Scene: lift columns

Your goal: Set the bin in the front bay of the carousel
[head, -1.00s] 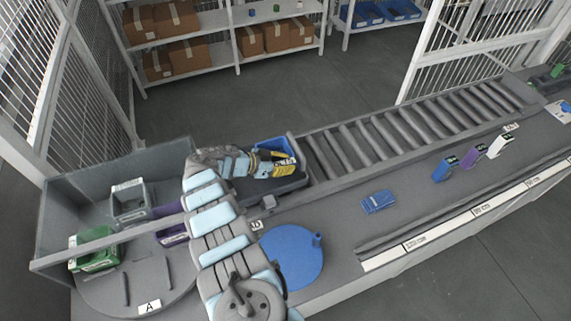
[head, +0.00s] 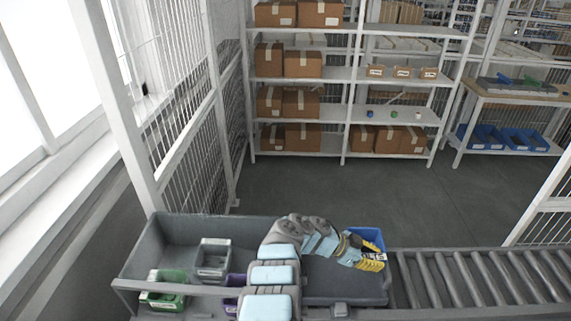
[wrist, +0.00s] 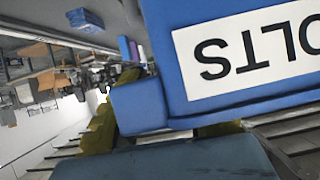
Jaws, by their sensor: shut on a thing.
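The blue bin (head: 369,235) is at the right end of the grey walled housing in the head view, beside the rollers. My yellow gripper (head: 372,262) is at its front and is shut on it. In the wrist view the bin (wrist: 165,30) fills the upper right, with a white label whose visible letters read "OLTS" upside down. The carousel is inside the housing at the left, its disc mostly cut off by the lower edge. It bears a grey bin (head: 213,260) at the back, a green bin (head: 164,292) at left and a purple bin (head: 232,281), partly hidden by my arm. The front bay is out of view.
The housing's walls (head: 185,231) and a grey front rail (head: 190,288) surround the carousel. A roller conveyor (head: 480,277) runs to the right. Shelves with cartons (head: 300,138) stand behind, across open floor (head: 300,185). A mesh fence (head: 185,120) rises at left.

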